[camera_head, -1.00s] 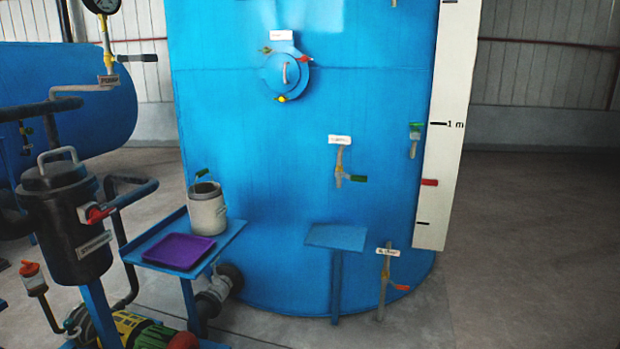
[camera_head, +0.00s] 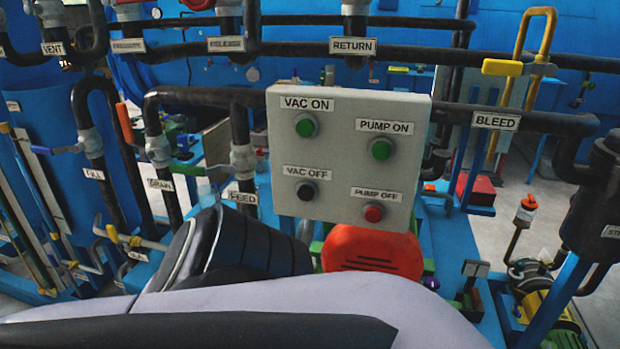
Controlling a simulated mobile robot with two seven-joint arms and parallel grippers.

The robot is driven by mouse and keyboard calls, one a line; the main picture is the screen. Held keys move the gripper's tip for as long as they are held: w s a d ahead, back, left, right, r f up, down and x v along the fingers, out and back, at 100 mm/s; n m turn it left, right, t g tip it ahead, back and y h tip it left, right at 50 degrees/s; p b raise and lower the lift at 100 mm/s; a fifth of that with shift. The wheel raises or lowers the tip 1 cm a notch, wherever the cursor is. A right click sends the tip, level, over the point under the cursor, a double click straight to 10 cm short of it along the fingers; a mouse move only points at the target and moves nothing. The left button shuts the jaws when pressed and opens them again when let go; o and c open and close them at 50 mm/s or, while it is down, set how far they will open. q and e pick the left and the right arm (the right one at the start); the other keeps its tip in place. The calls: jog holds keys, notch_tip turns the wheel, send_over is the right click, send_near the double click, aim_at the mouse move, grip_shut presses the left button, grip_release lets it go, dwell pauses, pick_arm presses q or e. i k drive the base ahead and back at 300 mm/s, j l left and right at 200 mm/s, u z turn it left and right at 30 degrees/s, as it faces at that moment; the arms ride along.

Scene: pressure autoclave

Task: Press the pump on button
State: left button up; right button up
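The pump on button (camera_head: 381,149) is a round green button at the upper right of a light grey control box (camera_head: 342,170), under a PUMP ON label. On the same box are the green vac on button (camera_head: 305,125) at upper left, the black vac off button (camera_head: 306,191) at lower left and the red pump off button (camera_head: 373,213) at lower right. Grey and black parts of my own arm cross the bottom of the view, below the box. Neither gripper shows, and nothing is touching the pump on button.
Black pipes surround the box, labelled RETURN above, BLEED (camera_head: 520,122) to the right and FEED to the left. A red-orange housing (camera_head: 371,250) sits just below the box. A yellow valve handle (camera_head: 502,68) stands at the upper right. The front of the box is clear.

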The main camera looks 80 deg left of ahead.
aim_at(381, 150)
jog(key=u, duration=2.35)
